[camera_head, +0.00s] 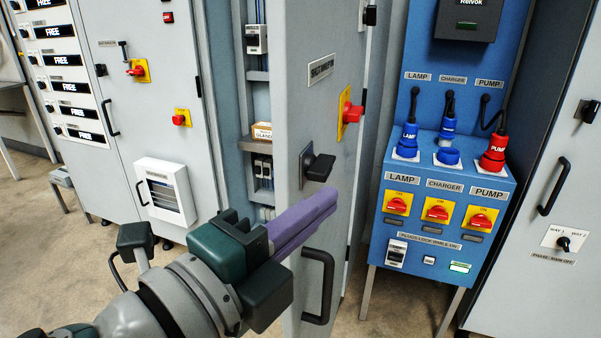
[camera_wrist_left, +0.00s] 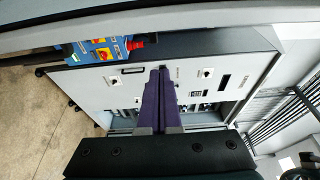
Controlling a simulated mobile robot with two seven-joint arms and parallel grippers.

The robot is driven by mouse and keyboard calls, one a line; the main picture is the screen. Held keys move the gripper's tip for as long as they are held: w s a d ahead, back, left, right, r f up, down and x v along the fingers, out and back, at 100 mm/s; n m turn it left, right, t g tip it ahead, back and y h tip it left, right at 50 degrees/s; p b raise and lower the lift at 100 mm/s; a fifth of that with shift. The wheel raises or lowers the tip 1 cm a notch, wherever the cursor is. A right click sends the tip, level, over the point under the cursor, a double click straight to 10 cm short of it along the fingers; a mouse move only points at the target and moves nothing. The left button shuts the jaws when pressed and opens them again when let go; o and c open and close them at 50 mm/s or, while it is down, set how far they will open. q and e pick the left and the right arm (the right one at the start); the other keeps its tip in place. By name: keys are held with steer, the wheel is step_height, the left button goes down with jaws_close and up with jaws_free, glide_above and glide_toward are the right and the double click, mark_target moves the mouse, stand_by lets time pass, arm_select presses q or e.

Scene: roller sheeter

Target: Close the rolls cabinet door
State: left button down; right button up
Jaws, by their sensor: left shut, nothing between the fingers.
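A grey cabinet door (camera_head: 290,95) stands open in the middle of the head view, seen at a steep angle. It carries a slanted label I cannot read, a red rotary switch on a yellow plate (camera_head: 349,113), a black latch (camera_head: 318,167) and a black pull handle (camera_head: 318,287). The cabinet interior (camera_head: 257,100) shows to the left of the door. My left gripper (camera_head: 330,200) has its purple fingers shut and empty, in front of the door between the latch and the pull handle. Whether they touch it I cannot tell. The fingers also show in the left wrist view (camera_wrist_left: 160,78). My right gripper is out of view.
A blue socket panel (camera_head: 445,215) with blue and red plugs stands right of the door. Grey cabinets with a white box (camera_head: 165,192) stand at left. Another grey cabinet (camera_head: 560,120) stands at far right. Bare floor (camera_head: 60,260) shows at lower left.

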mark_target(318, 175)
arm_select(q)
steer(key=shift+w+a, duration=1.25)
steer(key=shift+a, duration=0.2)
